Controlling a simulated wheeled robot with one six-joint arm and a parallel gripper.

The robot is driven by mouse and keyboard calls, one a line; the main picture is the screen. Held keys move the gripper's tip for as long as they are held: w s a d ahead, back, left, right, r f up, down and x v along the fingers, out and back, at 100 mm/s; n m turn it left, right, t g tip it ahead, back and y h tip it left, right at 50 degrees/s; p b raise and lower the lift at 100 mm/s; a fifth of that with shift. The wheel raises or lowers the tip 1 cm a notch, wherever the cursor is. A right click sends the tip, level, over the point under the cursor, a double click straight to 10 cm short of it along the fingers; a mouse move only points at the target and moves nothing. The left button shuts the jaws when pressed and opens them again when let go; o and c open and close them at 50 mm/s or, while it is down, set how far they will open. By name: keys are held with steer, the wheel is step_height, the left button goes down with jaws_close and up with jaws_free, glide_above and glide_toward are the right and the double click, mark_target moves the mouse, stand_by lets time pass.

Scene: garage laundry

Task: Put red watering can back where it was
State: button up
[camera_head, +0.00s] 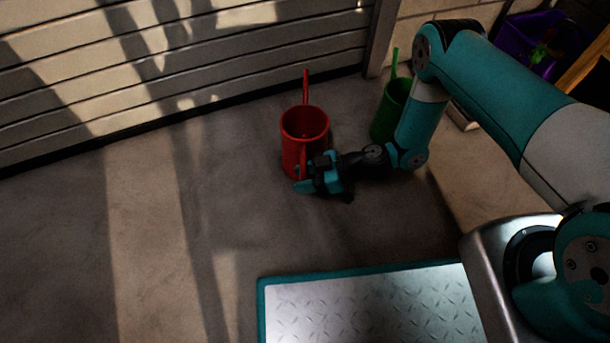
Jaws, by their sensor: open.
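The red watering can (304,127) stands upright on the concrete floor, near the garage door, with its spout pointing up at the back and its handle toward me. My gripper (303,181) is low at the front of the can, by its handle. The jaws are open. Whether a finger touches the handle or the handle lies between the fingers, I cannot tell. A green watering can (389,110) stands to the right, partly hidden behind my arm.
A slatted garage door (180,60) closes off the back. A purple container (535,40) sits at the upper right beside a wooden piece (585,65). My metal deck fills the lower middle. The floor (150,240) at left is clear.

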steer(key=shift+r, duration=0.25)
steer(key=w+p+v, duration=0.1)
steer(key=p+v, duration=0.5)
steer(key=v, duration=0.6)
step_height(320, 180, up, 14)
steer(key=w+a+g+h, duration=0.1)
steer(key=w+g+h, duration=0.1)
steer(key=w+g, duration=0.1)
step_height(320, 180, up, 12)
steer(key=s+a+m+h, duration=0.1)
steer(key=s+m+h, duration=0.1)
steer(key=h, duration=0.1)
steer(key=s+d+r+m+t+h, duration=0.2)
steer(key=s+r+m+h, duration=0.2)
steer(key=s+r, duration=1.1)
steer(key=s+m, duration=0.1)
steer(key=m, duration=0.2)
steer(key=shift+s+d+r, duration=0.2)
steer(key=shift+s+r, duration=0.15)
steer(key=shift+r, duration=0.05)
step_height(320, 180, up, 50)
steer(key=p, duration=5)
steer(key=shift+r, duration=0.15)
